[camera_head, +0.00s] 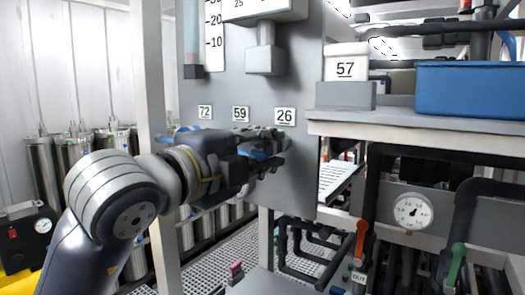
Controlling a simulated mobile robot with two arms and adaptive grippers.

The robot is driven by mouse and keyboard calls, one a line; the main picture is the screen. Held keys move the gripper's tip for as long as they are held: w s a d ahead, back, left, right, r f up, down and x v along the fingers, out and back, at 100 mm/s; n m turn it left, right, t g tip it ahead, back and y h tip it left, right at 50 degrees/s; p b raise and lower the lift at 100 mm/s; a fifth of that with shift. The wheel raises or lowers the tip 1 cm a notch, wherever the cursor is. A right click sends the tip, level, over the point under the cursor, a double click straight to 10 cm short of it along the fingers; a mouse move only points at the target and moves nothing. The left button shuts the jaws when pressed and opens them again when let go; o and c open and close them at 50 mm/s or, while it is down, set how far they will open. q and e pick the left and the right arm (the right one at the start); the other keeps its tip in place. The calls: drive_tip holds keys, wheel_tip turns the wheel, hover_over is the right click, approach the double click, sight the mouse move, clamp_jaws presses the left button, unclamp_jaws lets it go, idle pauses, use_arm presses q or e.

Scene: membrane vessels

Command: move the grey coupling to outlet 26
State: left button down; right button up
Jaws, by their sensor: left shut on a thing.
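My left gripper (272,152) reaches in from the left, in front of the upright grey panel (225,85). It is at the lower part of the panel, just below the label 26 (284,116). It is shut on the grey coupling, which is mostly hidden between the dark fingers. Some blue shows between and beside the fingers. The outlet under label 26 is hidden behind the gripper, so I cannot tell whether the coupling touches it. Labels 59 (240,114) and 72 (205,112) are to the left in the same row; their outlets are largely covered by my arm.
A grey shelf (420,120) with a box labelled 57 (346,65) and a blue bin (470,88) juts out at the right. A white post (150,60) stands behind my arm. Below are dark pipes, a gauge (412,211) and an orange-handled valve (361,240).

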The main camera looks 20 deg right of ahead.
use_arm(q)
drive_tip(key=shift+w+d, duration=0.35)
drive_tip(key=shift+d, duration=0.1)
idle(0.6)
drive_tip(key=c, duration=1.2)
unclamp_jaws()
drive_tip(key=v, duration=1.2)
